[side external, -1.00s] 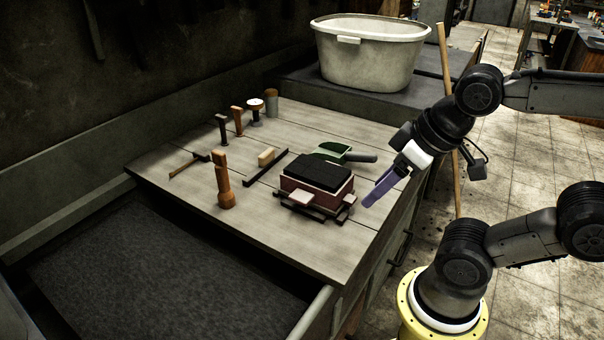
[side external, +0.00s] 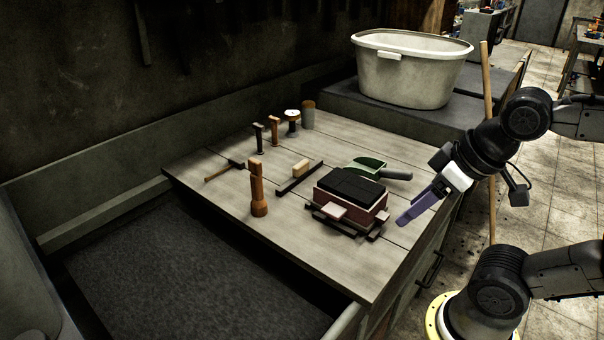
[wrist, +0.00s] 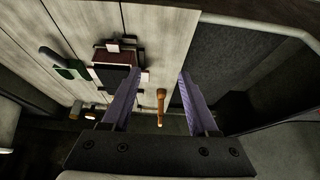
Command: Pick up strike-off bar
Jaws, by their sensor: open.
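The bar I take for the strike-off bar is a long dark strip with a pale wooden block (side external: 301,168) on it. It lies flat on the bench, left of the moulding flask (side external: 350,196), in the side view. I cannot make it out surely in the wrist view. My gripper (side external: 403,220), with purple fingers, is above the bench's right edge, right of the flask and apart from the bar. In the wrist view my gripper (wrist: 158,77) shows two spread fingers with nothing held between them.
A green scoop (side external: 369,167) lies behind the flask. An upright wooden rammer (side external: 258,192) stands at the bar's front left. A white tub (side external: 413,75) stands behind. A dark sand bin (side external: 190,280) is at the front left.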

